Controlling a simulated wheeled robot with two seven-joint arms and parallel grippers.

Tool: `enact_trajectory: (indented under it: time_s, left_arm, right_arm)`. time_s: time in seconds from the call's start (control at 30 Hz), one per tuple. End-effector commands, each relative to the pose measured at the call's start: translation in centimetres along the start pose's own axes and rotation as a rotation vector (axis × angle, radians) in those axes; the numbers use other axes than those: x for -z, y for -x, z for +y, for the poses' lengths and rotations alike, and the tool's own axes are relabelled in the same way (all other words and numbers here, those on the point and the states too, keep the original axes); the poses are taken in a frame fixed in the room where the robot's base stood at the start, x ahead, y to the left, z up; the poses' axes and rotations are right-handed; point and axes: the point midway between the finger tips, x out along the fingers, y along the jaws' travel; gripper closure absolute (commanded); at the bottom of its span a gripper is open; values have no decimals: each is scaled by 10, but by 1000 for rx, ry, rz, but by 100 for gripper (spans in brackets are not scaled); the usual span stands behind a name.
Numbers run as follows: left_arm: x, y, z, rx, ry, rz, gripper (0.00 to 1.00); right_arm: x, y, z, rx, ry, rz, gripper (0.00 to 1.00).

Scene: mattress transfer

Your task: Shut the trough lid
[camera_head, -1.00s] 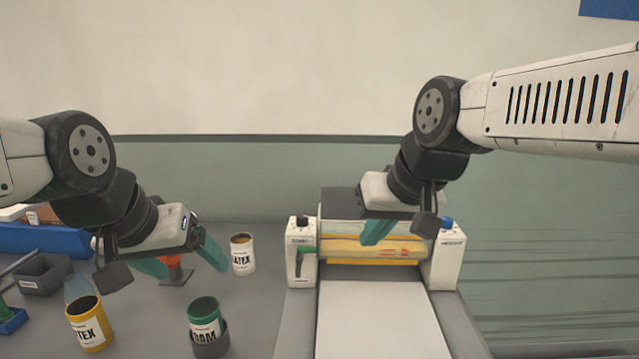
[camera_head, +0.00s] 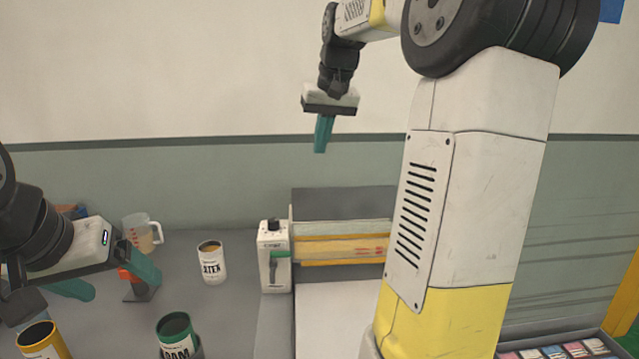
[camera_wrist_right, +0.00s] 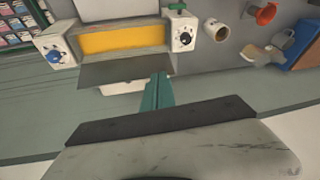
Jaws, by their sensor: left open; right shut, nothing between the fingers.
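The trough lid (camera_head: 343,203) is a dark grey panel, tilted open behind the roller machine's trough; it also shows in the right wrist view (camera_wrist_right: 122,70). The trough (camera_wrist_right: 124,41) shows its yellow interior uncovered there. My right gripper (camera_head: 320,150) is shut and empty, raised above and behind the lid, fingers pointing down. In the right wrist view its shut fingers (camera_wrist_right: 159,80) overlap the lid's right end; I cannot tell any contact. My left gripper (camera_head: 108,288) is open and empty over the left of the bench. My right arm hides the machine's right end.
A white latex can (camera_head: 212,263), a green can (camera_head: 176,330) and a yellow can (camera_head: 42,342) stand left of the machine. A clear jug (camera_head: 141,232) and an orange-topped tool (camera_head: 138,287) are near my left gripper. A tray of coloured packs (camera_head: 565,350) is at lower right.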

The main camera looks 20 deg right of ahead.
Motion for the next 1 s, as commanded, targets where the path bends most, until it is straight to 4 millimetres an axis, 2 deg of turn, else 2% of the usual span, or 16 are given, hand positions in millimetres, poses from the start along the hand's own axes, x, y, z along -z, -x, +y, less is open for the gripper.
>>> enact_trajectory:
  time_s: [0.03, 0.2, 0.4, 0.63, 0.87, 1.0]
  left_arm:
    - [0, 0, 0, 0, 0, 0, 18]
    - [0, 0, 0, 0, 0, 0, 18]
    - [0, 0, 0, 0, 0, 0, 18]
    - [0, 0, 0, 0, 0, 0, 18]
    - [0, 0, 0, 0, 0, 0, 18]
    - [0, 0, 0, 0, 0, 0, 18]
  right_arm:
    - [20, -8, 9, -12, -13, -17, 100]
    - [72, -32, 41, -53, -54, -72, 100]
    - [115, -70, 78, -97, -98, -136, 100]
    - [136, -106, 107, -133, -132, -185, 100]
    - [137, -119, 115, -141, -141, -199, 100]
    - [133, -135, 116, -141, -141, -200, 100]
